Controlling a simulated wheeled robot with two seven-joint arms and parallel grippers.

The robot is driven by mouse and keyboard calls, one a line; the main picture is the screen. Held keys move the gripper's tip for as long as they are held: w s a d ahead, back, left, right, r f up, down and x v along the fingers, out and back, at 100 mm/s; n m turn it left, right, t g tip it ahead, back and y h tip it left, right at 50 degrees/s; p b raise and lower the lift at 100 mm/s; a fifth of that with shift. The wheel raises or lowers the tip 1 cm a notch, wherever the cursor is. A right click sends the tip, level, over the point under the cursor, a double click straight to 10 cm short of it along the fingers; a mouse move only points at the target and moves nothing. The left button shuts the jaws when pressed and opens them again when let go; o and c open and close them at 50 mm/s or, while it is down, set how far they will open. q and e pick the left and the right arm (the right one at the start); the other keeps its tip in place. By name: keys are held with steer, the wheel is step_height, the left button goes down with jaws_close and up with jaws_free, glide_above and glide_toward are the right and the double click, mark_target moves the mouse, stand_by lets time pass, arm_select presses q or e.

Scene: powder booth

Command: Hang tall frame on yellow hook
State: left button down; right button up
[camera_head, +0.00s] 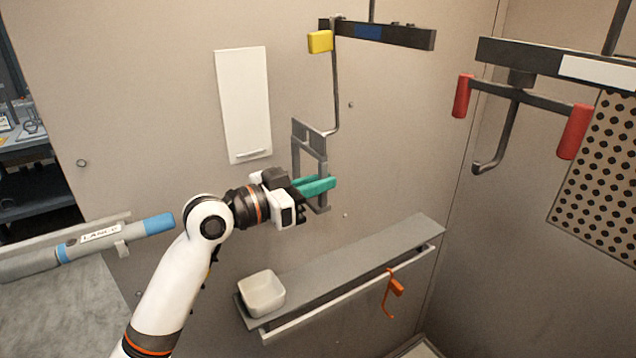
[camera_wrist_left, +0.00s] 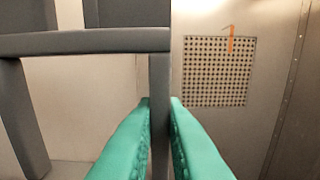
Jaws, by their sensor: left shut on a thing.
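The tall grey frame (camera_head: 308,133) is upright in front of the back wall. My left gripper (camera_head: 325,186) is shut with its teal fingers on the frame's right side bar, low down. The wrist view shows this bar (camera_wrist_left: 159,85) between the two fingers (camera_wrist_left: 160,112), with crossbars running left from it. The yellow hook (camera_head: 320,41) has a yellow block at its top and a long grey rod hanging down. The rod's curled lower end is at the frame's top; I cannot tell whether they touch. My right gripper is not in view.
A dark rail (camera_head: 405,36) holds the yellow hook. A red-tipped hanger (camera_head: 463,96) hangs at right. Below are a grey shelf (camera_head: 350,262) with a white bowl (camera_head: 262,294) and an orange hook (camera_head: 396,285). A lance (camera_head: 100,238) is at left. A white panel (camera_head: 243,105) is on the wall.

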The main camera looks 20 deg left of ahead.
arm_select(q)
steer(key=shift+p+x, duration=0.45)
steer(key=shift+x, duration=1.85)
steer(key=shift+f, duration=0.1)
steer(key=shift+f+b, duration=0.5)
steer(key=c, duration=1.4)
jaws_free()
steer(key=shift+f, duration=0.1)
